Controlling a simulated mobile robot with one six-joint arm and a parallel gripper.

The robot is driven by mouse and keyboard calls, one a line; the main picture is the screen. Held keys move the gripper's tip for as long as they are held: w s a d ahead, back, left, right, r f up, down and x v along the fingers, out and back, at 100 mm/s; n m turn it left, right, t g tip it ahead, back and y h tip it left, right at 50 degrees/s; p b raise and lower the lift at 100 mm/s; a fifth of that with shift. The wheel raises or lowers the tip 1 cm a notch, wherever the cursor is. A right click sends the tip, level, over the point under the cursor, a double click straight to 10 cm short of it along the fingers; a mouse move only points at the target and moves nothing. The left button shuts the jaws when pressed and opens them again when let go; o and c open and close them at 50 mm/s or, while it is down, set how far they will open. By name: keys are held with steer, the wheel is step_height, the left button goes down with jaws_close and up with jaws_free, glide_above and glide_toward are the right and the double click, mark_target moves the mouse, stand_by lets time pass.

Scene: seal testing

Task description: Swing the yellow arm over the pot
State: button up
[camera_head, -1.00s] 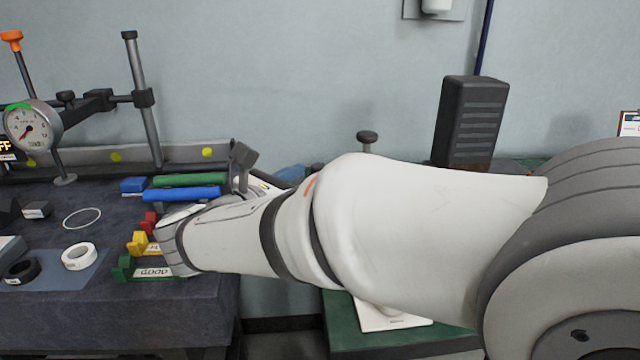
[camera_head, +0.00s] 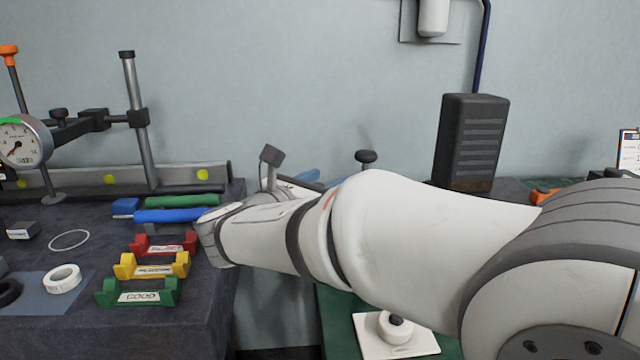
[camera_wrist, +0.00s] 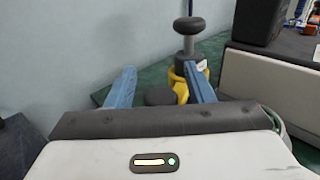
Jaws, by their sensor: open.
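In the wrist view, a yellow part (camera_wrist: 180,85), which I take to be the yellow arm, stands beyond my gripper, partly hidden by the right finger. My gripper (camera_wrist: 158,70) is open with blue fingers apart and nothing held. In the head view my arm hides the yellow part, and only the black knob (camera_head: 366,157) shows above it.
A tall black ribbed box (camera_head: 471,140) stands behind my arm at the right. At left, the dark table holds red, yellow (camera_head: 152,266) and green holders and a dial gauge stand (camera_head: 141,120).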

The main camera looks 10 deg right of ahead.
jaws_close()
stand_by(0.4)
